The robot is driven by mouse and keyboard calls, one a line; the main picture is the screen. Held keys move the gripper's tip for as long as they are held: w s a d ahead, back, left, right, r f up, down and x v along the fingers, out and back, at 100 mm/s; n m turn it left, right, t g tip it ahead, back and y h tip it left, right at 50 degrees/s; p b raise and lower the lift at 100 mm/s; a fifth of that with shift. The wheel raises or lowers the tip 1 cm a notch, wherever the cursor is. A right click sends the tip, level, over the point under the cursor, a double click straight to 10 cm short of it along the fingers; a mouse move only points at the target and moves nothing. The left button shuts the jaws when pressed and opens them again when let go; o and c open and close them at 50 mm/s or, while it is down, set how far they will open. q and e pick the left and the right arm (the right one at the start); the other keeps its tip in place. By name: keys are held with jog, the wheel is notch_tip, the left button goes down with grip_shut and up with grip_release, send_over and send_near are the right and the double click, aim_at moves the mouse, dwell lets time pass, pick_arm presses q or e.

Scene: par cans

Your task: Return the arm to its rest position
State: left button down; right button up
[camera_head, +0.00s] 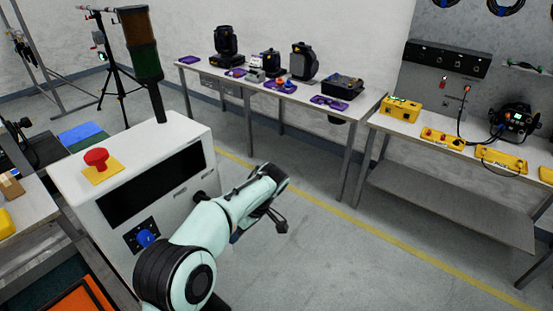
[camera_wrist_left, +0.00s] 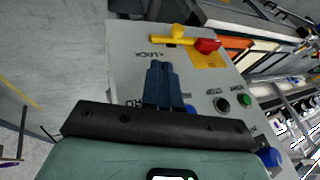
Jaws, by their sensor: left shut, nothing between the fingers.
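My left arm (camera_head: 208,228), pale green with black joints, reaches up and right in the head view, in front of the white console. My left gripper (camera_head: 236,237) shows there only as a small blue bit under the arm's end. In the left wrist view its blue fingers (camera_wrist_left: 161,84) are together with nothing between them. They point at the console's panel (camera_wrist_left: 128,70), and I cannot tell how far off it is. My right gripper is in neither view.
The white console (camera_head: 190,138) has a red button (camera_head: 96,157), a dark screen and a blue knob (camera_head: 147,238). A signal tower (camera_head: 141,45) stands behind it. Benches with purple-tagged devices (camera_head: 343,87) and yellow boxes (camera_head: 400,109) stand beyond. The floor right of the arm is clear.

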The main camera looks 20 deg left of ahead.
pick_arm(q)
jog(key=s+d+f+m+h, duration=0.2)
jog(key=s+f+m, duration=0.1)
jog(key=f, duration=0.7)
jog(key=s+d+f+m+h, duration=0.2)
jog(key=s+d+f, duration=0.15)
jog(key=f, duration=0.55)
jog(key=s+d+f+m+h, duration=0.1)
jog(key=s+f+m+h, duration=0.15)
jog(key=f, duration=0.75)
jog(key=s+d+f+m+t+h, duration=0.1)
jog(key=s+f, duration=0.3)
jog(key=s, duration=0.6)
jog(key=s+d+f+m+h, duration=0.1)
jog(key=s+d+f, duration=0.3)
jog(key=s, duration=0.5)
jog(key=shift+s+d+f+m+t, duration=0.15)
jog(key=shift+s+f+m+t, duration=0.2)
jog(key=shift+t, duration=0.05)
jog(key=shift+h, duration=0.25)
